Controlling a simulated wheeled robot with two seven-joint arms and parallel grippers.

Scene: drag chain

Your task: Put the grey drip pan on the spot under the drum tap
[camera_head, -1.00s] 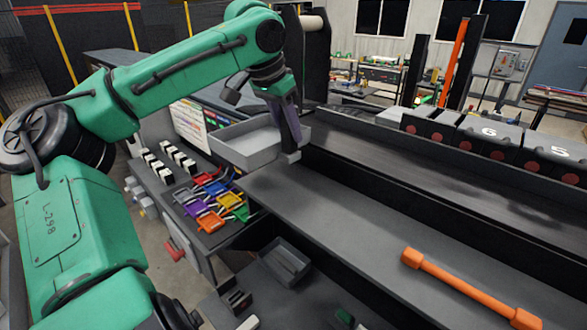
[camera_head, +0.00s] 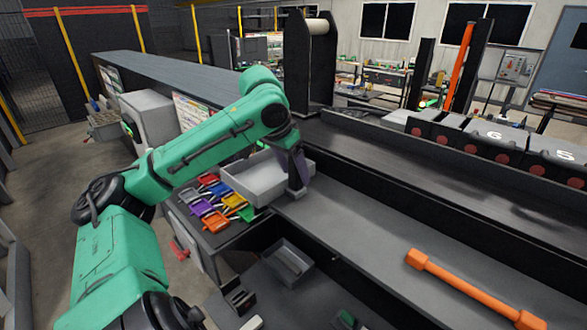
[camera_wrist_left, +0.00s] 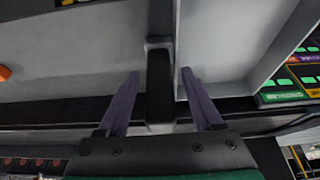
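The grey drip pan (camera_head: 252,188), a light grey open box with low walls, is at the left end of the long grey shelf beyond the coloured tools. Its walls and floor also show in the left wrist view (camera_wrist_left: 213,45). My left gripper (camera_head: 297,188) points down at its near right edge. In the left wrist view my two purple fingers (camera_wrist_left: 160,78) stand either side of a dark upright block, seemingly the pan's handle (camera_wrist_left: 160,95), with a narrow gap on each side. I cannot make out the drum tap or the marked spot. My right gripper is not in view.
An orange bar (camera_head: 470,288) lies on the shelf at the right. Coloured tools (camera_head: 212,200) lie left of the pan. A smaller grey tray (camera_head: 288,263) sits lower down. A black upright frame (camera_head: 310,65) stands behind the pan. The shelf's middle is clear.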

